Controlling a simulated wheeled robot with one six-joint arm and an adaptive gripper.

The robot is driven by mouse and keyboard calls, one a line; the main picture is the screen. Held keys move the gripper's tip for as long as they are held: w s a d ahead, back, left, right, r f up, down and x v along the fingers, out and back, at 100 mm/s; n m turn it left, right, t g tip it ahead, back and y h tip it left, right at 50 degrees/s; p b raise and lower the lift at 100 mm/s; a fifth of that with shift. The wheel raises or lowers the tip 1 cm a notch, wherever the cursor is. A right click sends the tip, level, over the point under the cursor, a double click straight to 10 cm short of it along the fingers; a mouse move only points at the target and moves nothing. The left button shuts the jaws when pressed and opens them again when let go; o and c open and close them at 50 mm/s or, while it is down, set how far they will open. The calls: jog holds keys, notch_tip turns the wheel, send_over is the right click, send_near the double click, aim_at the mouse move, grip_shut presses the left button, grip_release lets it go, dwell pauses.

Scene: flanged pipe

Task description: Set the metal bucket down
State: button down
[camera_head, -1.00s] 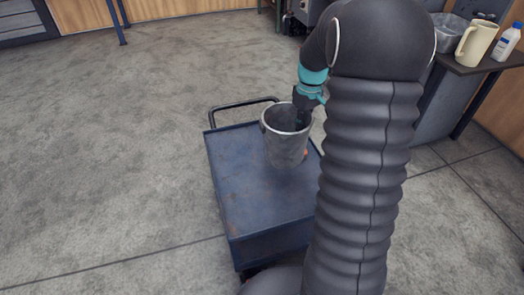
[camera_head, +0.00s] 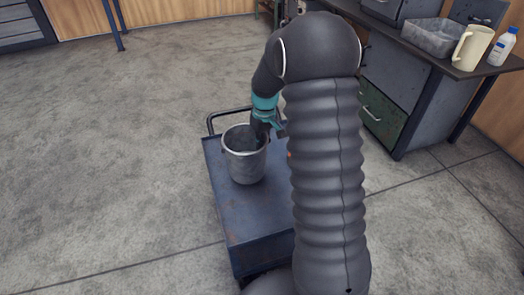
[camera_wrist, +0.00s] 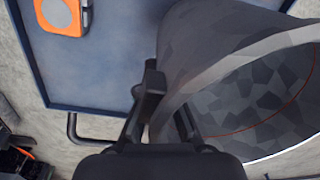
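The grey metal bucket (camera_head: 245,165) is upright over the blue cart (camera_head: 255,218), with its base at or just above the cart top; I cannot tell if it touches. My gripper (camera_head: 268,128) is at the right side of its rim. In the wrist view the bucket (camera_wrist: 235,45) fills the right side, its open mouth facing right. My gripper (camera_wrist: 168,105) is shut on the bucket wall, one finger outside and the other inside the rim.
An orange and grey object (camera_wrist: 60,14) lies on the cart top near the bucket. The cart's handle (camera_head: 212,118) is at its far end. A workbench (camera_head: 450,62) at the right holds a grey bin (camera_head: 432,38), a cream jug (camera_head: 472,48) and a white bottle (camera_head: 503,46). The floor at left is clear.

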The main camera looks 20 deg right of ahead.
jog(key=shift+f, duration=1.55)
jog(key=shift+f, duration=0.2)
jog(key=c, duration=1.3)
grip_release()
